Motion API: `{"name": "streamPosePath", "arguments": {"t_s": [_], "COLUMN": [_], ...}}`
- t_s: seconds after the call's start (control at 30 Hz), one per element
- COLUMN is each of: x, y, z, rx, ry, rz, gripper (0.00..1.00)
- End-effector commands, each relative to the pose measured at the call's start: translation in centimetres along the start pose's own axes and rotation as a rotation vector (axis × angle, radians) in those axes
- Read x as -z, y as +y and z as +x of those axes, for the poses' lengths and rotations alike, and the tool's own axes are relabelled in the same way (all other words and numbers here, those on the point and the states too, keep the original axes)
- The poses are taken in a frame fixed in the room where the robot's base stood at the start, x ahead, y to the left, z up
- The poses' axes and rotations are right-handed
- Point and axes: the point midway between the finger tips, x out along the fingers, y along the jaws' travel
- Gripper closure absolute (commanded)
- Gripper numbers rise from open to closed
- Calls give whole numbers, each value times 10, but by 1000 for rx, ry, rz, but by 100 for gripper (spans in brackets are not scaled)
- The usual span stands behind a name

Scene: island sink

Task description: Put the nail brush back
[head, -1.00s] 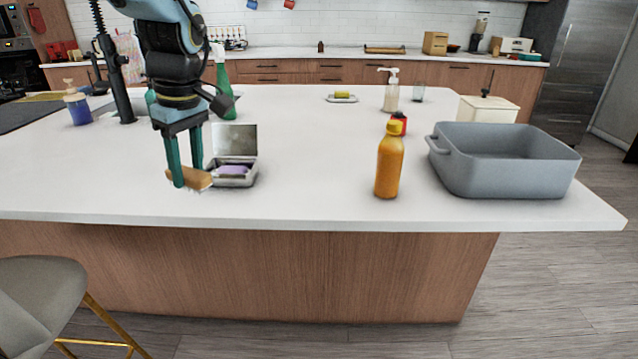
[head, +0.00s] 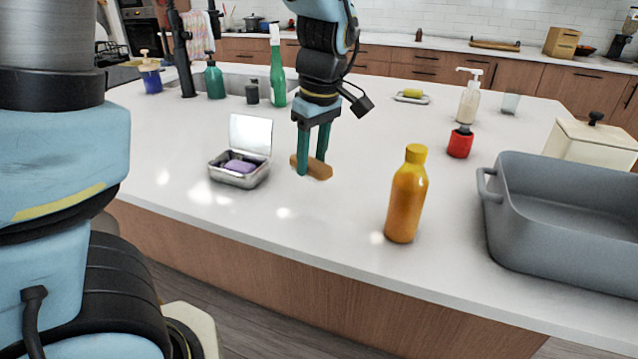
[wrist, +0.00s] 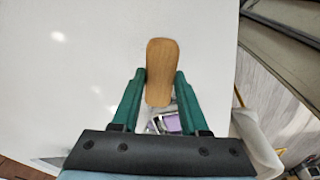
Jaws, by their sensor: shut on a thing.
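The nail brush (head: 318,170) is a tan wooden block with pale bristles on its underside. My gripper (head: 313,172) is shut on it and holds it just above the white counter, right of the metal soap box. In the wrist view the brush (wrist: 160,72) shows its wooden back, with the green fingers (wrist: 160,95) on either side of its near part. Whether the bristles touch the counter I cannot tell. The bristles are hidden in the wrist view.
An open metal box (head: 228,178) holds a purple soap bar (head: 240,165). An orange bottle (head: 406,195) and a grey basin (head: 560,235) stand to the right. A red jar (head: 460,142), a pump bottle (head: 468,98) and a dish with a yellow sponge (head: 412,95) stand farther back.

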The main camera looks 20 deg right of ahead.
Motion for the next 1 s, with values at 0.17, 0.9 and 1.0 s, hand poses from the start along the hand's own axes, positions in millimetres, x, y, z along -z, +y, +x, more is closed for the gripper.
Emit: {"name": "streamPosePath", "arguments": {"t_s": [0.17,0.9,1.0], "x": [-3,-8,-8], "y": [0,0,0], "z": [19,58,58], "rx": [2,-1,-1], "ry": [0,0,0], "rz": [0,0,0], "gripper": [100,52,40]}}
